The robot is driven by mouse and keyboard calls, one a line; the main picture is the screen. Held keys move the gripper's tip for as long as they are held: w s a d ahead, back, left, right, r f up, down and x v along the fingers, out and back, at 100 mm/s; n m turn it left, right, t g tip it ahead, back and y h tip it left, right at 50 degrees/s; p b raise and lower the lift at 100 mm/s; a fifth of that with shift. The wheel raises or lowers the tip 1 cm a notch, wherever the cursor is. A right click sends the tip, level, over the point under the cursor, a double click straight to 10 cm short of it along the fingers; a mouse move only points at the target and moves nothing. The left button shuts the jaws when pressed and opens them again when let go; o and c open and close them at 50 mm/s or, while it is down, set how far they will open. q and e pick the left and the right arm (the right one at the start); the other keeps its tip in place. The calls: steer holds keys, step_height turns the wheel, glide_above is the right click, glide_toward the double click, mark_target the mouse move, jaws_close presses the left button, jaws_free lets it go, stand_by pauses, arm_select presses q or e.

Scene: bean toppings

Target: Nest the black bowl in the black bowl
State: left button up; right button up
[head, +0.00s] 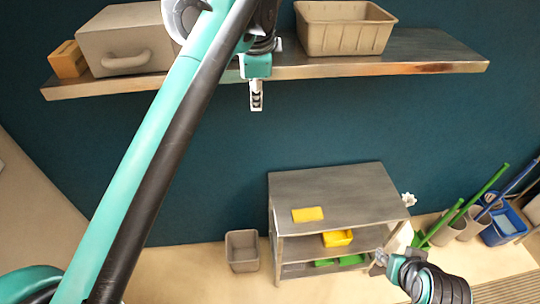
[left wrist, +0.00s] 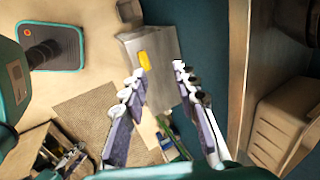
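No black bowl can be made out in either view. My left gripper (head: 256,98) hangs in front of the wall shelf's front edge, pointing down. In the left wrist view the same gripper (left wrist: 158,70) has its two fingers apart with nothing held between them; the floor and the steel cart show far beyond. My right gripper (head: 378,262) is low at the lower right, beside the steel cart. It is small and partly hidden by its own arm, so its fingers are unclear.
The wall shelf (head: 430,52) carries a grey handled box (head: 125,40), a wooden block (head: 67,60) and a beige bin (head: 343,30). Below, a steel cart (head: 350,190) holds a yellow sponge (head: 308,214) and yellow tray (head: 338,239). A grey bin (head: 242,251) stands left; a blue bucket (head: 502,228) stands right.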

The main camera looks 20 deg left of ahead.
arm_select(q)
steer(key=w+f+n+b, duration=0.1)
steer(key=f+b, duration=0.3)
steer(key=f, duration=0.6)
steer(key=w+d+f+n+y+b, duration=0.1)
steer(key=w+f+b, duration=0.3)
steer(key=f, duration=0.7)
steer(key=shift+w+n+g, duration=0.15)
steer(key=shift+n+g, duration=0.25)
steer(key=shift+n, duration=0.4)
steer(key=shift+d, duration=0.1)
steer(key=s+f+n+t+h+b, duration=0.1)
steer(key=s+f+n+b, duration=0.2)
steer(key=f, duration=1)
steer(key=s+d+f+n+t+h+b, duration=0.1)
steer(key=s+f+n+b, duration=0.2)
steer(key=s+f+b, duration=0.6)
steer(key=s+f+n+t+h+b, duration=0.1)
steer(key=s+f+n+b, duration=0.2)
steer(key=s+f+b, duration=0.4)
step_height(320, 180, down, 11)
steer(key=b, duration=0.5)
steer(key=shift+d+f+n+t, duration=0.15)
steer(key=shift+d+n+t, duration=0.15)
steer(key=shift+d+n, duration=0.1)
